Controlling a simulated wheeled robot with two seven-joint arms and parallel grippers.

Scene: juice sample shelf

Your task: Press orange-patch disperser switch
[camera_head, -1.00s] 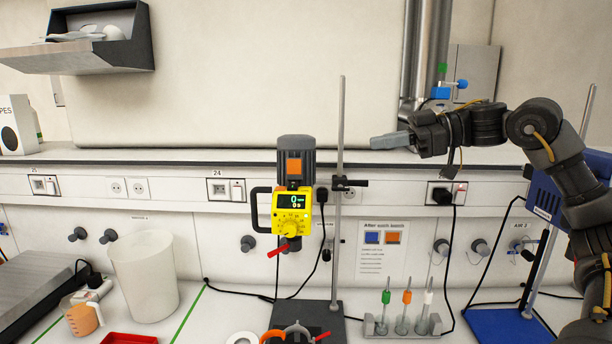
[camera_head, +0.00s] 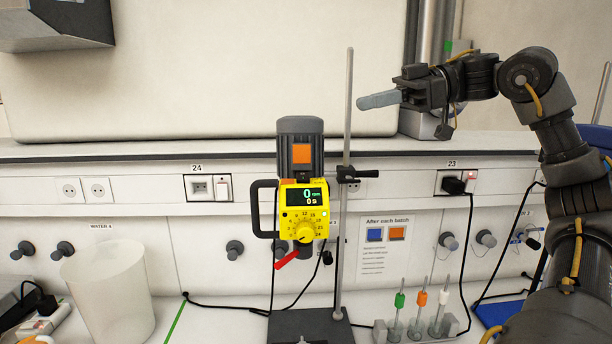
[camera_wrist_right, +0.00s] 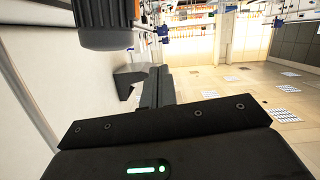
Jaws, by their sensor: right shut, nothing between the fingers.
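The disperser (camera_head: 303,200) hangs on a metal stand rod in the middle of the head view. Its grey motor housing bears an orange patch (camera_head: 301,153). Its yellow control box has a round dial (camera_head: 304,229) and a display reading 0 rpm and 0 s. I cannot make out for sure which part is the switch. My right gripper (camera_head: 362,102) is shut and empty, pointing left, above and to the right of the motor and apart from it. In the right wrist view the grey motor housing (camera_wrist_right: 104,22) shows at the upper left. My left gripper is not in view.
The stand rod (camera_head: 346,100) rises close to my right fingertips. A white bin (camera_head: 108,295) stands at lower left. A rack with several coloured-top tools (camera_head: 417,325) stands right of the stand base (camera_head: 310,328). A notice (camera_head: 385,247) with blue and orange patches hangs behind.

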